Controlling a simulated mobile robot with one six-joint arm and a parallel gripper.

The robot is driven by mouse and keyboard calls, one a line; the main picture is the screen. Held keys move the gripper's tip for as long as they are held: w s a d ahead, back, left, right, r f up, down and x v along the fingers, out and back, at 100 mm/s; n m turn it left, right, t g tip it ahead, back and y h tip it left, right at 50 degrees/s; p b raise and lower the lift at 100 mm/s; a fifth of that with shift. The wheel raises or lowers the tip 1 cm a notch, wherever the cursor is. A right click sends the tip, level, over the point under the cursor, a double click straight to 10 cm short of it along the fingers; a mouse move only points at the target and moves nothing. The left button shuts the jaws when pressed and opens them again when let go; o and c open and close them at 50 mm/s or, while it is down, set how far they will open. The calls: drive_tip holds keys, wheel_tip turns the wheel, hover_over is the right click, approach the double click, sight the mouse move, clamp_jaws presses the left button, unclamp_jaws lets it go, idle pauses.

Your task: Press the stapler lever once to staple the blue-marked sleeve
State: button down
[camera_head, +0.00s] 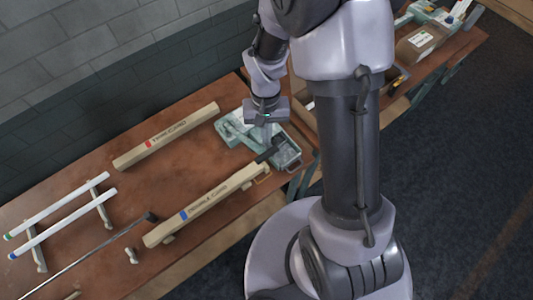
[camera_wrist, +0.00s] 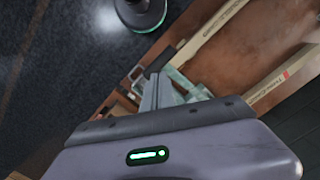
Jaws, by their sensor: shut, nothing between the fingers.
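The blue-marked sleeve (camera_head: 208,203) is a long beige box with a blue band, lying across the front of the table. Its far end meets the teal stapler (camera_head: 288,158), which has a dark lever (camera_head: 267,154) sticking up at a slant. My gripper (camera_head: 267,128) is shut and empty, above the stapler and behind the lever in the head view. In the wrist view the shut fingers (camera_wrist: 153,80) point toward the dark lever (camera_wrist: 160,62), with the teal stapler (camera_wrist: 192,90) behind them. I cannot tell whether the fingers touch the lever.
A red-marked sleeve (camera_head: 166,137) lies parallel, farther back. White tubes (camera_head: 64,222) with green and blue ends rest on supports at the left. A thin dark rod (camera_head: 95,250) lies before them. A box (camera_head: 418,43) stands on the right part of the table. A brick wall bounds the back.

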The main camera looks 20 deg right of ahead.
sight(266, 151)
drive_tip(key=f+b, duration=0.1)
drive_tip(key=f, duration=0.1)
drive_tip(key=f+b, duration=0.1)
drive_tip(key=f, duration=0.1)
drive_tip(key=f+b, duration=0.1)
drive_tip(key=f, duration=0.1)
drive_tip(key=shift+s+a+b, duration=0.1)
drive_tip(key=shift+s+b, duration=0.2)
drive_tip(key=shift+b, duration=0.1)
